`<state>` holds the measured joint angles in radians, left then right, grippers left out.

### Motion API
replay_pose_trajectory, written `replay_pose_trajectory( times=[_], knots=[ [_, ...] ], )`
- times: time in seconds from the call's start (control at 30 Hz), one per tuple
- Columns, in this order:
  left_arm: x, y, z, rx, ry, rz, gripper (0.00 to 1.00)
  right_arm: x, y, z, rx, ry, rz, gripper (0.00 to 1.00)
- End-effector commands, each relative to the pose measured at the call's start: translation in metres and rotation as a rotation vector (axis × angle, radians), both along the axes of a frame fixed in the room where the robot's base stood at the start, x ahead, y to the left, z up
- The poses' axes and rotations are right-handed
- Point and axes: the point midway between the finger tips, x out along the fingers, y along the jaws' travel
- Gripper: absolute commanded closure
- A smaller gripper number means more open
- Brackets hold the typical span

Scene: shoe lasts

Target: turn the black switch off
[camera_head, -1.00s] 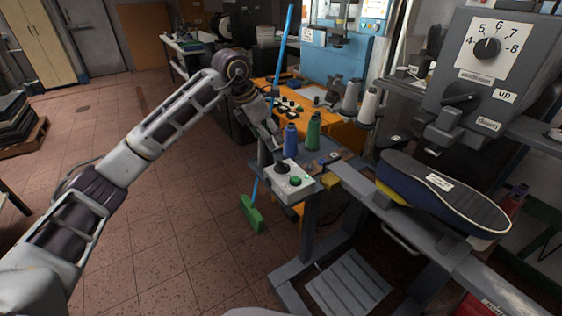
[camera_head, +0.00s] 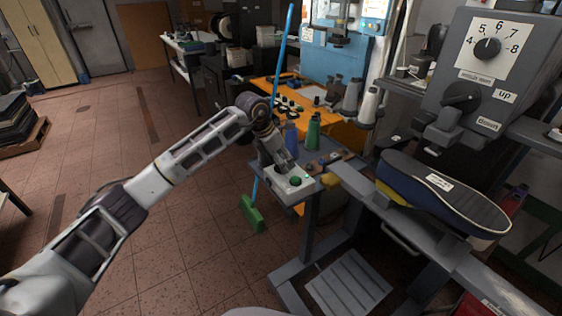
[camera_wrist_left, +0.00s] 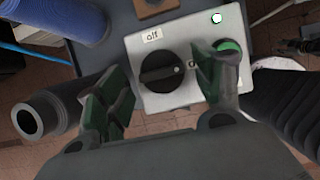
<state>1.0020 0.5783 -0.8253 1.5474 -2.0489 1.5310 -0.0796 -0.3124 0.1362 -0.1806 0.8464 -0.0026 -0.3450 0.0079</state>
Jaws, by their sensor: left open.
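The black switch (camera_wrist_left: 162,72) is a round rotary knob on a light grey control box (camera_head: 297,188). In the left wrist view its raised grip bar lies roughly crosswise, tilted slightly. An "off" label (camera_wrist_left: 152,36) sits just above the knob. My left gripper (camera_wrist_left: 160,88) is open, with its green-padded fingers on either side of the knob in the picture; whether they touch it I cannot tell. In the head view the gripper (camera_head: 285,164) is over the box and hides the switch. My right gripper is not in view.
A green button (camera_wrist_left: 230,46) and a lit green lamp (camera_wrist_left: 216,17) are right of the knob. Blue (camera_head: 291,135) and green (camera_head: 313,132) thread cones stand behind the box. A dark cylinder (camera_wrist_left: 40,115) lies left in the wrist view. A shoe (camera_head: 440,192) is right.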

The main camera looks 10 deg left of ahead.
Motion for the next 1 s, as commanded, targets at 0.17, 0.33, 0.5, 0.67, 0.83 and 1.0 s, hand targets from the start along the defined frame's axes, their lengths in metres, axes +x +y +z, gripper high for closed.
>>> replay_pose_trajectory(
  times=[0.17, 0.33, 0.5, 0.67, 0.83, 1.0],
  knots=[
    [0.0021, -0.0023, -0.0086, 0.001, 0.001, 0.0, 0.32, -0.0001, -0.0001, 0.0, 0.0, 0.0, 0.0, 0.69],
    [0.0028, -0.0026, -0.0097, 0.001, -0.001, -0.001, 0.32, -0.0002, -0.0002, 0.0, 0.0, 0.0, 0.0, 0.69],
    [0.0027, -0.0027, -0.0096, 0.001, -0.001, -0.001, 0.35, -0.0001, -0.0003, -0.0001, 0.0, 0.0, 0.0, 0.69],
    [0.0026, -0.0026, -0.0095, 0.001, -0.001, 0.0, 0.55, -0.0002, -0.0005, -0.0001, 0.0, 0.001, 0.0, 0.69],
    [0.0026, -0.0026, -0.0094, 0.001, -0.001, 0.0, 0.77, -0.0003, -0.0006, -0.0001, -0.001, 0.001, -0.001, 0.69],
    [0.0027, -0.0025, -0.0093, 0.001, -0.001, 0.003, 0.78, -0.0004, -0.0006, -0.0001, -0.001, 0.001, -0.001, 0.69]
  ],
)
